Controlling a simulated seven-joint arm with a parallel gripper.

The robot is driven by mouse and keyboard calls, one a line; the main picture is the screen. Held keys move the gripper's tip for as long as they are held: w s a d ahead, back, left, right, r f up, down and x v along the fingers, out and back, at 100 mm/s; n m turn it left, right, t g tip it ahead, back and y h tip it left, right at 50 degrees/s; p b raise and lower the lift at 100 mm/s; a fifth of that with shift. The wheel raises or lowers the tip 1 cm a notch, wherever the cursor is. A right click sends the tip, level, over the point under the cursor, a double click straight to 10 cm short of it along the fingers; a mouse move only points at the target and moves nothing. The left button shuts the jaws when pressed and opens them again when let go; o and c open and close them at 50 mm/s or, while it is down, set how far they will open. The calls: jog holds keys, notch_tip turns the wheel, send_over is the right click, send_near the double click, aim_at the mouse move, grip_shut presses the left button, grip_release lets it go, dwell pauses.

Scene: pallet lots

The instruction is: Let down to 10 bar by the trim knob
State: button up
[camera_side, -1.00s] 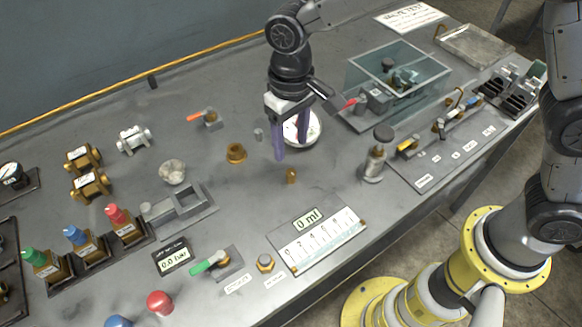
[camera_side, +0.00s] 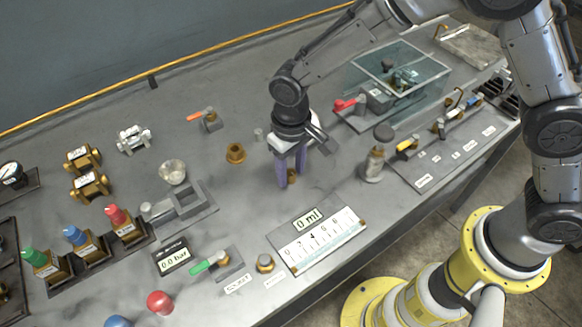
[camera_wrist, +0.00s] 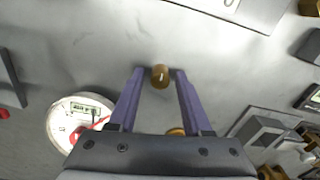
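A small brass knob-like piece (camera_side: 292,178) stands upright on the grey bench; the wrist view shows it from above with a pale mark on its top (camera_wrist: 160,76). I cannot read any label that names it the trim knob. My gripper (camera_side: 292,180) points down and is open, with its two purple fingers on either side of this piece. In the wrist view the piece lies between the fingertips (camera_wrist: 159,72), with a gap on each side. A small black display (camera_side: 172,260) at the front left reads 0.0 bar.
A white round dial (camera_wrist: 80,120) with a small readout lies beside my gripper. A wider brass fitting (camera_side: 236,153) stands to the left. A 0 ml scale plate (camera_side: 318,240) and a green-handled valve (camera_side: 212,261) are in front. A metal cylinder (camera_side: 375,162) stands to the right.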

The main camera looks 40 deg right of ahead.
aim_at(291, 171)
grip_shut()
jog(key=shift+n, duration=1)
jog(key=shift+o, duration=1.4)
grip_release()
jog(key=shift+r, duration=0.15)
notch_tip(291, 171, up, 14)
jog(key=shift+f, duration=0.2)
jog(key=shift+d, duration=0.1)
